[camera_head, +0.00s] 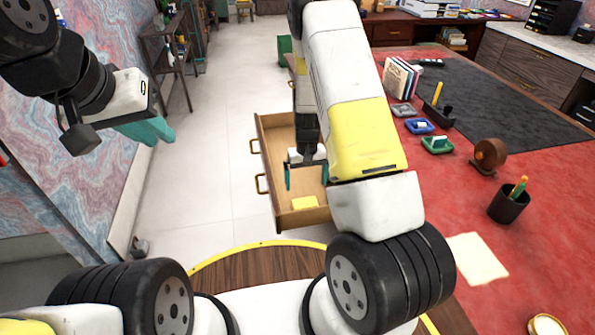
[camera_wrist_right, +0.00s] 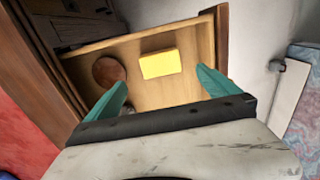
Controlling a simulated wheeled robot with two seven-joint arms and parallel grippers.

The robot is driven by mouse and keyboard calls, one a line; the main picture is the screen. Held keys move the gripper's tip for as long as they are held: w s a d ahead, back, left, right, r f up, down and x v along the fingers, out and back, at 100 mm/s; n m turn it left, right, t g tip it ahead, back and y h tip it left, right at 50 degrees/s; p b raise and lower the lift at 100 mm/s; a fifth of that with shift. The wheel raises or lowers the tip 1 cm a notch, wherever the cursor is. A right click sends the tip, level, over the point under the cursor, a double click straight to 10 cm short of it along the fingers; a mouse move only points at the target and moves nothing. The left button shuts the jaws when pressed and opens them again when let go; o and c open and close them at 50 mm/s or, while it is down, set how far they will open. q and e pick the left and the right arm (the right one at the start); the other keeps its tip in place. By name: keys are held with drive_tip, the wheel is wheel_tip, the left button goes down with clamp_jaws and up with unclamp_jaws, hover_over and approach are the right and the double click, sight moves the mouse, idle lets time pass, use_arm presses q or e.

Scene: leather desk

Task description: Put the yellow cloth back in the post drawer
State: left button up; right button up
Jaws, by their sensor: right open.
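The yellow cloth (camera_head: 304,203) is a small folded-looking rectangle lying on the floor of the open wooden drawer (camera_head: 275,135), near its front end. It also shows in the right wrist view (camera_wrist_right: 161,63), flat in the drawer beside a round brown thing. My right gripper (camera_head: 306,178) is over the drawer, open and empty. Its teal fingers (camera_wrist_right: 160,88) are spread, with the cloth ahead between them and apart from them. My left gripper (camera_head: 160,131) is at the upper left, away from the drawer, and the gap between its fingers is not clear.
The red leather desk (camera_head: 450,190) carries books (camera_head: 400,78), small trays, a pen cup (camera_head: 508,203), a brown round object (camera_head: 489,156) and a pale sheet (camera_head: 478,258). The white floor (camera_head: 210,120) left of the drawer is clear. My right arm hides part of the drawer.

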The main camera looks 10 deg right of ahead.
drive_tip(key=s+a+r+t+y, duration=0.1)
drive_tip(key=s+r, duration=0.2)
drive_tip(key=r, duration=0.9)
drive_tip(key=s+a+r+t+y, duration=0.1)
drive_tip(key=s+r, duration=0.1)
drive_tip(key=r, duration=1)
drive_tip(key=s+r+t, duration=0.4)
drive_tip(key=s+r, duration=1)
drive_tip(key=s, duration=0.4)
drive_tip(key=shift+s+r, duration=0.25)
drive_tip(key=shift+s, duration=0.15)
drive_tip(key=shift+a, duration=0.1)
